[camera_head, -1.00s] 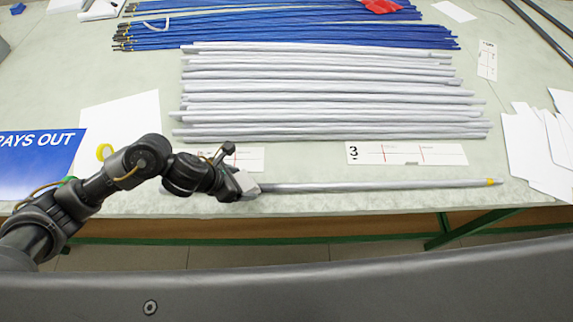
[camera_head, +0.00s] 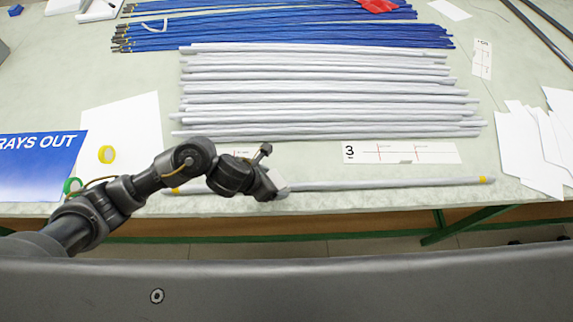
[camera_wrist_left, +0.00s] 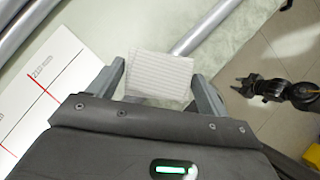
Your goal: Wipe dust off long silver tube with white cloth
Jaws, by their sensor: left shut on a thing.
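The long silver tube (camera_head: 385,184) lies along the front edge of the table, with a yellow band near each end. My left gripper (camera_head: 276,184) is over its left-middle part and shut on the folded white cloth (camera_head: 281,180). In the left wrist view the cloth (camera_wrist_left: 158,76) sits between the two fingers, and the tube (camera_wrist_left: 203,26) runs out from behind it. The cloth is at the tube, but whether it wraps around it is hidden. My right gripper (camera_wrist_left: 243,88) shows small at the right of the left wrist view, its fingers apart, empty.
A stack of silver tubes (camera_head: 320,95) lies behind the tube, with blue rods (camera_head: 290,35) farther back. A card marked 3 (camera_head: 400,153) lies just behind the tube.

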